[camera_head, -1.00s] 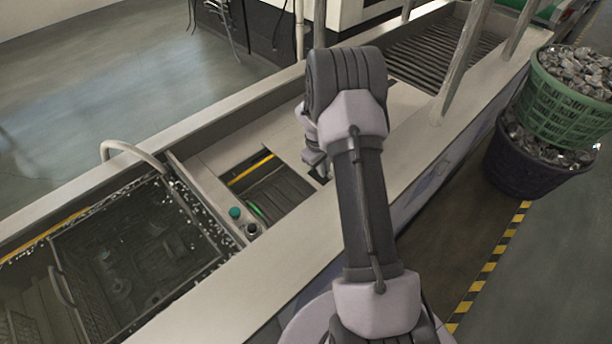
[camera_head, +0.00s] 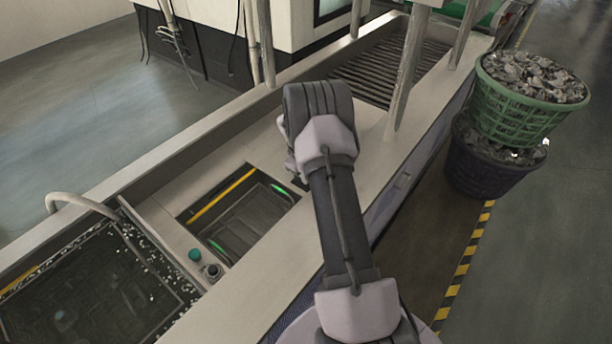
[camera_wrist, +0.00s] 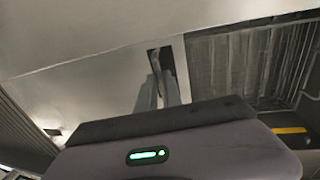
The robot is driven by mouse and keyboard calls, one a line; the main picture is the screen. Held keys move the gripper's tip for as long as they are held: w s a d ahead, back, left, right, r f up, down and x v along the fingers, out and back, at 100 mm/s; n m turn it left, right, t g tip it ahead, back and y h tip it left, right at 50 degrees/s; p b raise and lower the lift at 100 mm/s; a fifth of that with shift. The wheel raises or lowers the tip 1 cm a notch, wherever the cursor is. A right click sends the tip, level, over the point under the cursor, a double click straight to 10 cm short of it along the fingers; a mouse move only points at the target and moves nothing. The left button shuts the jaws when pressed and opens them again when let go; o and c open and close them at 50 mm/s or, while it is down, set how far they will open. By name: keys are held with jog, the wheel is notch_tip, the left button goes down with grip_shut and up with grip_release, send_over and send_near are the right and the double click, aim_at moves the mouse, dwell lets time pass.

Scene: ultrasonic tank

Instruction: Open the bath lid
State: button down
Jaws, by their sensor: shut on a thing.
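The bath lid (camera_head: 268,152) is a flat pale panel in the head view, lying level beside a rectangular opening. The bath (camera_head: 240,215) shows through this opening, with a dark ribbed inside, a yellow stripe and two green lights. My gripper's fingers (camera_wrist: 158,90) are in a dark slot near the lid's edge in the wrist view, shut on the lid. The lid (camera_wrist: 90,95) fills the left and top of that view, and the ribbed bath shows at right. In the head view my arm hides the fingers and part of the lid.
A water-filled tank (camera_head: 85,285) with a curved pipe (camera_head: 80,203) lies at left. A green button (camera_head: 195,255) and a dark knob (camera_head: 212,271) sit beside the opening. Posts (camera_head: 405,75) and a slatted section (camera_head: 385,72) lie beyond. Stacked baskets (camera_head: 520,115) stand at right.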

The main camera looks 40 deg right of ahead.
jog(key=c, duration=1.5)
grip_release()
jog(key=shift+r, duration=0.1)
jog(key=a+r+p, duration=0.3)
jog(key=r+p, duration=0.1)
jog(key=r, duration=1.3)
jog(key=shift+s+a+p, duration=0.2)
jog(key=shift+s+p, duration=0.1)
jog(key=shift+p, duration=0.1)
jog(key=shift+f, duration=0.1)
